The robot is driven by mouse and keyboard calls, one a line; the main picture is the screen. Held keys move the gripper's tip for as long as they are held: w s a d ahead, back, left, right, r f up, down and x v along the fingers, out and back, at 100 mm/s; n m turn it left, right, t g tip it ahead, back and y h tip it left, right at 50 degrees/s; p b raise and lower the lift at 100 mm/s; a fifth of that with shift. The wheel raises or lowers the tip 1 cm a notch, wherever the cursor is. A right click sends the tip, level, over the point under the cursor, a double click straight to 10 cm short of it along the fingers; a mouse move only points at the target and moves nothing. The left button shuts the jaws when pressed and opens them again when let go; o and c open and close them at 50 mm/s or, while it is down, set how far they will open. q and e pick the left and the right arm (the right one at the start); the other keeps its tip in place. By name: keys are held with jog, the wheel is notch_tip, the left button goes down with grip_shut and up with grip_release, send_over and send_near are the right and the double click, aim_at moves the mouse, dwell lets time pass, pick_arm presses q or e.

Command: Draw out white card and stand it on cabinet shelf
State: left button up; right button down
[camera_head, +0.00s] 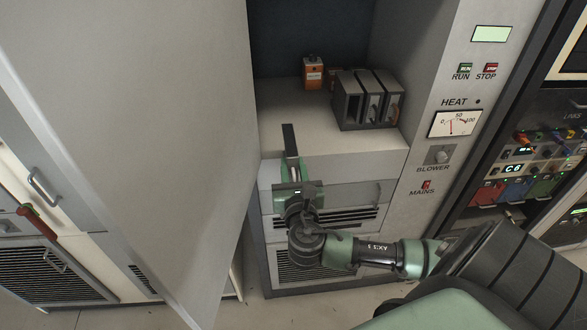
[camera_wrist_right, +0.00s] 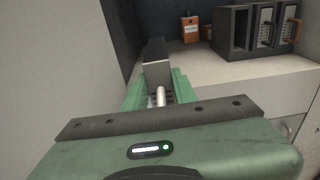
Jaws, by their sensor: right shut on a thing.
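My right gripper (camera_head: 293,172) is shut on the white card (camera_head: 289,138), in front of the cabinet shelf. From above the card shows as a narrow dark strip pointing into the cabinet. In the right wrist view the card (camera_wrist_right: 157,72) has a dark top, a pale grey front and a white handle between the green fingers. It looks upright; the fingers hide its lower part, and I cannot tell whether it touches the shelf (camera_head: 310,120). A dark card rack (camera_head: 348,105) stands on the shelf at the right; its left slot (camera_wrist_right: 232,30) looks empty. My left gripper is out of view.
An orange box (camera_head: 313,73) stands at the back of the shelf, with another orange item partly hidden beside the rack. The large open grey door (camera_head: 130,120) is close on the left. The control panel (camera_head: 450,125) is on the right. The shelf's front left is clear.

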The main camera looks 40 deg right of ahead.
jog(key=shift+x, duration=1.2)
jog(key=shift+r+x, duration=0.1)
jog(key=shift+x, duration=0.7)
jog(key=shift+r+x, duration=0.15)
jog(key=shift+x, duration=2.3)
jog(key=shift+r+b+x, duration=0.15)
jog(key=shift+b+x, duration=0.05)
jog(key=shift+x, duration=1.15)
jog(key=shift+r+b+x, duration=0.1)
jog(key=shift+b+x, duration=0.1)
jog(key=shift+x, duration=1.2)
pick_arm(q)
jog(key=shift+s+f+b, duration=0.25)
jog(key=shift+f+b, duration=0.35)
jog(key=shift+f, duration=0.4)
pick_arm(e)
jog(key=shift+x, duration=2.55)
jog(key=shift+a+r, duration=0.1)
jog(key=shift+r, duration=0.1)
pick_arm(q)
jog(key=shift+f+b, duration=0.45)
pick_arm(e)
jog(key=shift+f, duration=0.75)
jog(key=c, duration=1.1)
grip_release()
jog(key=shift+o, duration=0.2)
